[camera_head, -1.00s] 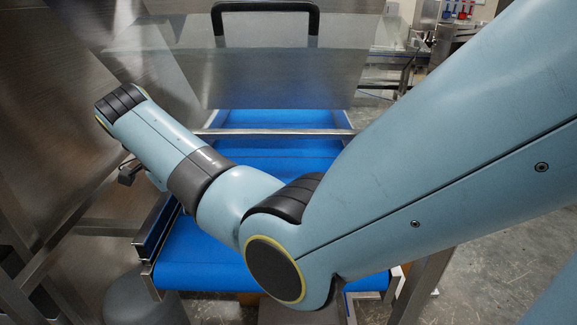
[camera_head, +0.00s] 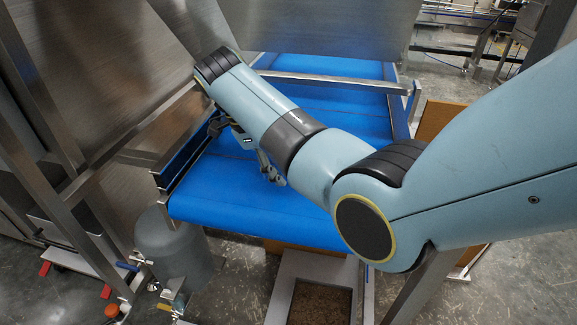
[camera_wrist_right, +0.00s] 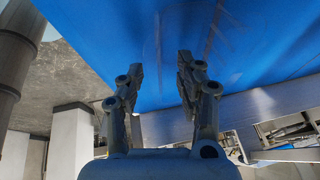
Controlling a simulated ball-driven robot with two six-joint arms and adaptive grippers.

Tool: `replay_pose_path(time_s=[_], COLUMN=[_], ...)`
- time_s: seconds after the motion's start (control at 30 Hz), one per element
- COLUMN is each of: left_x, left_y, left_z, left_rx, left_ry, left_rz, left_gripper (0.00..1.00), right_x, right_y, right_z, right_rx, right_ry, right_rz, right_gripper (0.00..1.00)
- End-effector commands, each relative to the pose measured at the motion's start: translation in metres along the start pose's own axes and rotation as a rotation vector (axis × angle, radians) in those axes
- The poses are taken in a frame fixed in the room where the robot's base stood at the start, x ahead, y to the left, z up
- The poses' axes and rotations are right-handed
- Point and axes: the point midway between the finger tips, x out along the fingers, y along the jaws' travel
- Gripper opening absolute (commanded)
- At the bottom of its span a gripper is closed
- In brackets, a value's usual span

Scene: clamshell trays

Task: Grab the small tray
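I cannot make out a small tray in either view. My right arm reaches across the head view from the right, over the blue conveyor belt (camera_head: 245,200). My right gripper (camera_head: 268,168) is mostly hidden behind its own wrist, with a dark finger part showing over the belt. In the right wrist view my right gripper (camera_wrist_right: 158,75) has its two fingers apart with nothing between them. The blue belt (camera_wrist_right: 240,50) lies beyond the fingertips there. My left gripper is not in view.
A metal bar (camera_head: 335,79) crosses the belt, with steel panels (camera_head: 90,70) to its left. A grey cylinder (camera_head: 175,250) stands below the belt's front left corner. A pale open-topped frame with a brown inside (camera_head: 318,305) sits in front of the belt. The visible belt surface looks empty.

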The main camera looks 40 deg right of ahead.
Motion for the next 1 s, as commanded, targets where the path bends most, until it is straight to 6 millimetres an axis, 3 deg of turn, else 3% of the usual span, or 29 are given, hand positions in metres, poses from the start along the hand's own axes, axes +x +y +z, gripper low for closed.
replay_pose_path(time_s=[0.2, 0.43, 0.7, 1.0], left_x=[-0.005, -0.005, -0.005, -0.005], left_y=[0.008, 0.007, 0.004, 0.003], left_z=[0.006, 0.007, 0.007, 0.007], left_rx=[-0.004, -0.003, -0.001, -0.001], left_ry=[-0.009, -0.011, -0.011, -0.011], left_rz=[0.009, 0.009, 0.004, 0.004], left_gripper=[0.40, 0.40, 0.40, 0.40], right_x=[0.025, 0.026, 0.026, 0.026], right_y=[0.001, 0.002, 0.002, 0.002], right_z=[-0.002, -0.001, -0.001, -0.001], right_rx=[-0.001, 0.000, -0.001, -0.002], right_ry=[0.000, -0.001, -0.001, -0.001], right_rz=[0.001, 0.001, 0.001, 0.002], right_gripper=[0.36, 0.36, 0.01, 0.00])
